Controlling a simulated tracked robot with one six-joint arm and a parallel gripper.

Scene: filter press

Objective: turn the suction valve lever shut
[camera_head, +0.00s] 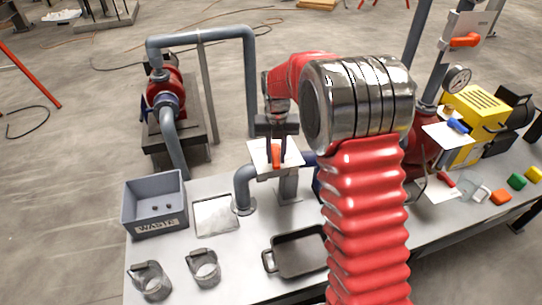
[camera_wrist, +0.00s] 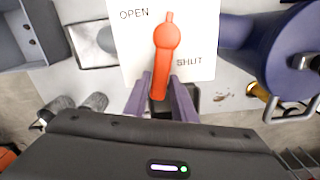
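The suction valve lever (camera_wrist: 166,38) is orange, with a round hub and a small stub on a white plate (camera_wrist: 205,35). The plate reads OPEN at upper left and SHUT at lower right in the wrist view. The stub points up, right of OPEN and away from SHUT; the handle points down toward my gripper (camera_wrist: 160,82). My two fingers stand close on either side of the handle. Whether they press on it I cannot tell. In the head view my gripper (camera_head: 277,148) is over the plate (camera_head: 258,152), with the orange lever (camera_head: 276,158) between its fingertips.
A grey WASTE bin (camera_head: 155,228), a flat tray (camera_head: 215,215), two clamp rings (camera_head: 204,268) and a dark pan (camera_head: 297,255) are on the bench. A grey pipe (camera_head: 247,85) runs to a red pump (camera_head: 165,88). A dark blue body (camera_wrist: 265,50) is close right of the plate.

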